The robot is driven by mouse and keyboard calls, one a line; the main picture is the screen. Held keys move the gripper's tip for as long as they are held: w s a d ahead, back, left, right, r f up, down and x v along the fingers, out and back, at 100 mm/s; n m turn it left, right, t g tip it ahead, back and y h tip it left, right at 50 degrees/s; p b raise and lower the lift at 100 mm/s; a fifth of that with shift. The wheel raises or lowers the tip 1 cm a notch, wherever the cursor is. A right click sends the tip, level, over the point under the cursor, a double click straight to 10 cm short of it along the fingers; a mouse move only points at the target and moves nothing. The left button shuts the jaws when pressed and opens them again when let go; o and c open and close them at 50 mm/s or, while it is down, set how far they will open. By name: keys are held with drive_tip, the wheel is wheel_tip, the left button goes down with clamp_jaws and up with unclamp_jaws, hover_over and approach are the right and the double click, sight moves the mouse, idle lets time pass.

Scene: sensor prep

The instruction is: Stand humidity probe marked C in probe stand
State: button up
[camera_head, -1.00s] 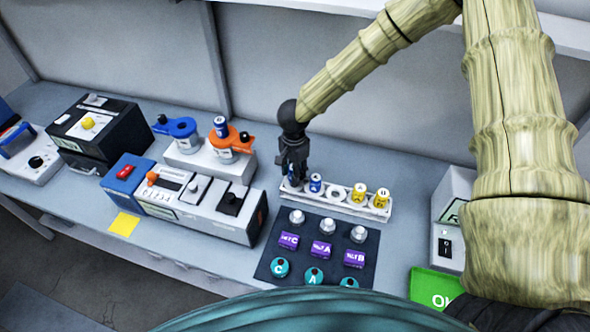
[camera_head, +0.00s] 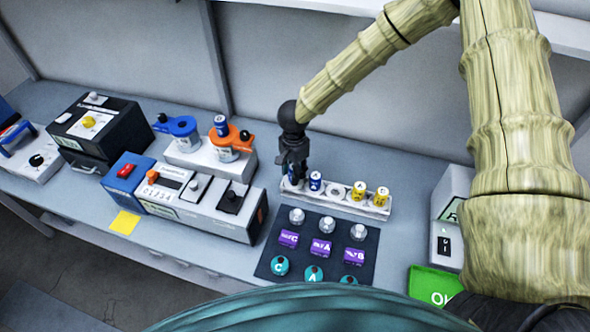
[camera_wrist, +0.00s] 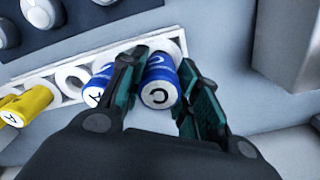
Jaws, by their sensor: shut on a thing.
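A blue cylinder marked C (camera_wrist: 158,94) is between the fingers of my gripper (camera_head: 293,170), which is shut on it. It is at the left end of a white rack (camera_head: 350,206); I cannot tell whether it still sits in its hole. In the head view my gripper mostly hides it. A blue cylinder marked A (camera_head: 316,182) stands beside it, close to a finger in the wrist view. Purple blocks (camera_head: 289,239) and teal round pieces (camera_head: 280,266) on a dark mat (camera_head: 268,256) also bear letters, including C. I cannot tell which thing is the probe stand.
Yellow cylinders (camera_head: 359,191) fill the rack's right part, with an empty hole between. Silver knobs (camera_head: 297,216) top the mat. Left are a grey-blue instrument (camera_head: 215,221) and blue (camera_head: 177,126) and orange (camera_head: 229,141) holders; the orange one bears a blue cylinder (camera_head: 220,125).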

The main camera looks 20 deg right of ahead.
drive_tip(key=shift+f, duration=0.8)
idle(1.4)
drive_tip(key=o, duration=1.1)
drive_tip(key=shift+o, duration=1.3)
drive_tip(key=shift+w, duration=0.1)
drive_tip(key=shift+r, duration=4)
